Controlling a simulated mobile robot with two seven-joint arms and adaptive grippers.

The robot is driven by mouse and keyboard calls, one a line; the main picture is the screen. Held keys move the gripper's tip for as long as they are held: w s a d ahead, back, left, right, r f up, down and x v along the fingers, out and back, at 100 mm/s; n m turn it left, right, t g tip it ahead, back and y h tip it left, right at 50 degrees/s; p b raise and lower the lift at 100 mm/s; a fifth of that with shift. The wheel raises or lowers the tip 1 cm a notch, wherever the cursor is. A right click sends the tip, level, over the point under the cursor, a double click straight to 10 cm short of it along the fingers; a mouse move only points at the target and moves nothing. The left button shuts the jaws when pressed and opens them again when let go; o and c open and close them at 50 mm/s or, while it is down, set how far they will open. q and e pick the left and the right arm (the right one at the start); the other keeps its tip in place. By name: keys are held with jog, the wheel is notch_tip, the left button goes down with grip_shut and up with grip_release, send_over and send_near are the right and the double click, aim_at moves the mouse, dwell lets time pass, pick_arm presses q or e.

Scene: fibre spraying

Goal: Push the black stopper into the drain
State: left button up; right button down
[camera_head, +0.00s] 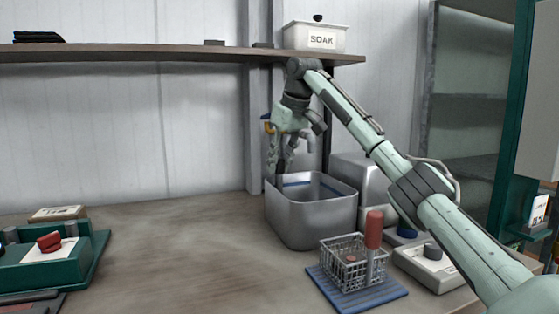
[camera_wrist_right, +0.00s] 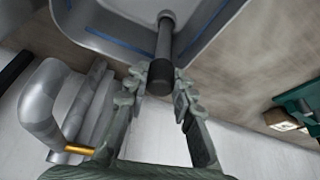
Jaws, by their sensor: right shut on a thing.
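My right gripper (camera_head: 283,160) points down over the back left part of the metal basin (camera_head: 312,218). In the right wrist view its fingers (camera_wrist_right: 160,88) are shut on a black cylinder (camera_wrist_right: 160,77), which looks like the black stopper. A grey rod (camera_wrist_right: 165,38) runs from the black cylinder into the basin. In the head view the gripper hides most of this piece. The drain cannot be made out. My left gripper is not in view.
A wire basket (camera_head: 345,268) with a red-handled item (camera_head: 374,230) stands on a blue mat (camera_head: 358,296) before the basin. A shelf (camera_head: 150,53) bearing a SOAK tub (camera_head: 316,38) is above. The table's middle is clear.

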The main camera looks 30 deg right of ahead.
jog(key=shift+f, duration=0.45)
jog(key=c, duration=1.2)
grip_release()
jog(key=v, duration=1.2)
